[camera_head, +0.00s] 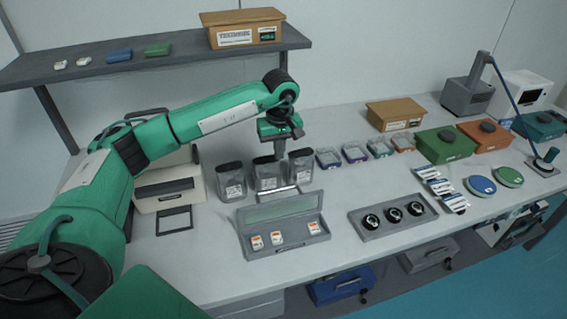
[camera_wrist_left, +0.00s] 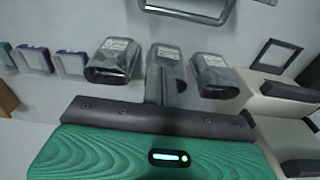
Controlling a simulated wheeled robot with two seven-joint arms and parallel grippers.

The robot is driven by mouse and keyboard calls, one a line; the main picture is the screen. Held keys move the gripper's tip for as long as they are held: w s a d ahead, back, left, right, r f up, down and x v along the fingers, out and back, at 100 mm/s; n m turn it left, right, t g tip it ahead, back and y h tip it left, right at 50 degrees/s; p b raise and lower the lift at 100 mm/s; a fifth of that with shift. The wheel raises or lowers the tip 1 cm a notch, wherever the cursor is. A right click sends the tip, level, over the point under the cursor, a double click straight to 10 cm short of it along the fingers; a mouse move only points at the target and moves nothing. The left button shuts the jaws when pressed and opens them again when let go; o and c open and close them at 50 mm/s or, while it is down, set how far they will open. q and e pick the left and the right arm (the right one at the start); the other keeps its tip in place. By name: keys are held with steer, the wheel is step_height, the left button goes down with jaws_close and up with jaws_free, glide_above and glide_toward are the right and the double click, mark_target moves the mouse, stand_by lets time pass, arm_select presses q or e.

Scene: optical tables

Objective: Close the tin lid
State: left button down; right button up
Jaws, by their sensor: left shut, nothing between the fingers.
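The grey tin (camera_head: 287,238) lies on the table in the head view, with several small white-and-orange pieces inside. Its lid (camera_head: 281,208) stands raised at the back edge and has a pale window panel. In the left wrist view a grey-framed edge, seemingly the tin's lid (camera_wrist_left: 187,14), is cut off at the top. My left gripper (camera_head: 281,156) points down behind the tin, over the row of dark-capped jars, apart from the lid. Its fingers (camera_wrist_left: 162,88) are together and empty, overlapping the middle jar in the wrist view. My right gripper is not in view.
Several clear jars (camera_head: 230,181) stand close behind the tin. A grey tray with black round items (camera_head: 394,214) lies to its right, and a white box (camera_head: 168,190) stands left. Small open trays (camera_head: 354,153) line the back. A shelf (camera_head: 120,68) overhangs the back left.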

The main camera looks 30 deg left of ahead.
mark_target(279, 204)
arm_select(q)
step_height(279, 204, down, 8)
steer(key=s+d+p, duration=0.2)
steer(key=p, duration=0.3)
steer(key=shift+d, duration=0.3)
steer(key=shift+s+a, duration=0.1)
